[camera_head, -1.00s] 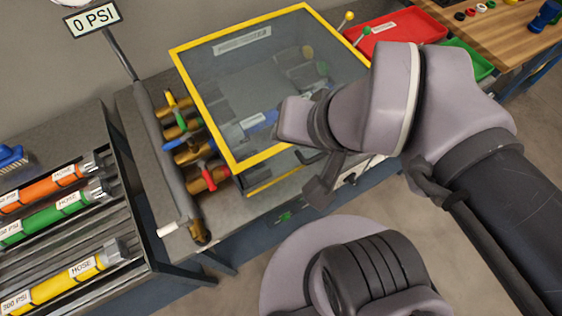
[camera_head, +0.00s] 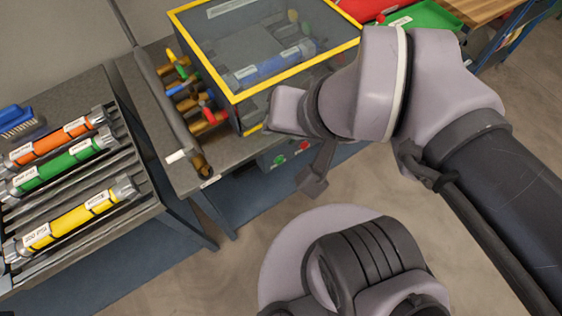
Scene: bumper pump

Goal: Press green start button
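The green start button (camera_head: 279,160) is small and sits on the front face of the workbench, under the yellow-framed clear box. A red button (camera_head: 304,146) is to its right on the same panel. My gripper (camera_head: 313,181) is dark and hangs below my grey wrist, in front of the bench and to the right of the green button. It appears apart from both buttons. Its fingers are seen as one dark shape, so their opening is unclear. Nothing is seen held in it.
The clear box (camera_head: 226,77) is shut over a blue hose (camera_head: 270,64). Coloured-handled valves (camera_head: 192,94) stand left of it. A rack (camera_head: 125,201) with orange, green and yellow hoses is at left. Red and green trays (camera_head: 427,16) are at the back right. Floor in front is clear.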

